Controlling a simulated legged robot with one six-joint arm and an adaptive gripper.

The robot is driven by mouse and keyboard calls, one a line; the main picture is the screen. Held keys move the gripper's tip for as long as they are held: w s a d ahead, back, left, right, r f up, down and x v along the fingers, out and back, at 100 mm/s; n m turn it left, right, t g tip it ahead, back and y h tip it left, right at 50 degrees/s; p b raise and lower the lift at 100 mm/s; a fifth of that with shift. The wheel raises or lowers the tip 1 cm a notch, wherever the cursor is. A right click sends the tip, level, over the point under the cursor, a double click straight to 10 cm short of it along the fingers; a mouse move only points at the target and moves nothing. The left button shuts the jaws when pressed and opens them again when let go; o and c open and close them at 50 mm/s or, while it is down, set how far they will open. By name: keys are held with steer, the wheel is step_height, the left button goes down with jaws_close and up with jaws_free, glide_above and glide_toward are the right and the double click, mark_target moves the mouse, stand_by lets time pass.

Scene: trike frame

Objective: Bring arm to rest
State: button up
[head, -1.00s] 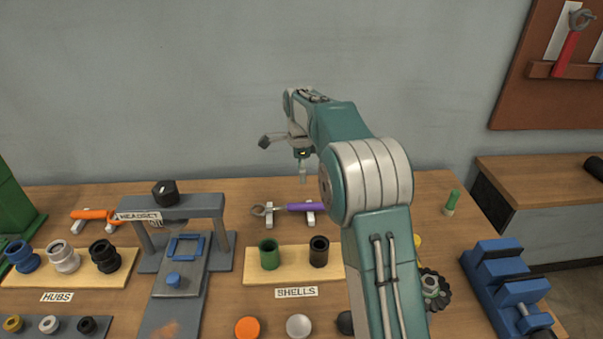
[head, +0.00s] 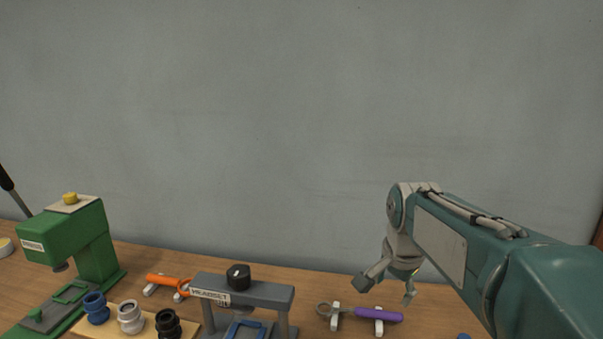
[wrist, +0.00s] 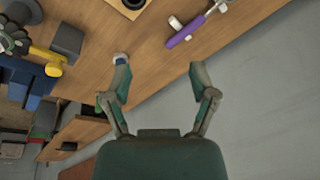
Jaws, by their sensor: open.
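My arm reaches in from the right of the head view. My gripper (head: 386,284) hangs above the back of the bench, over the purple-handled wrench (head: 378,315), with its fingers apart. In the wrist view my gripper (wrist: 158,82) is open with nothing between the fingers. The purple-handled wrench also shows in the wrist view (wrist: 186,32), beyond the fingertips and apart from them.
The wooden bench (head: 140,262) holds a green press (head: 78,240), a grey headset press (head: 262,290), an orange-handled wrench (head: 168,281) and several hubs, including a blue one (head: 95,307). The wall (head: 250,120) behind is bare. A blue vise (wrist: 40,112) stands at the wrist view's left.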

steer(key=s+a+f+n+t, duration=0.1)
steer(key=s+f+n, duration=0.3)
steer(key=s+n, duration=0.6)
steer(key=shift+s+t, duration=0.9)
steer(key=shift+s, duration=4.2)
steer(key=shift+a, duration=0.1)
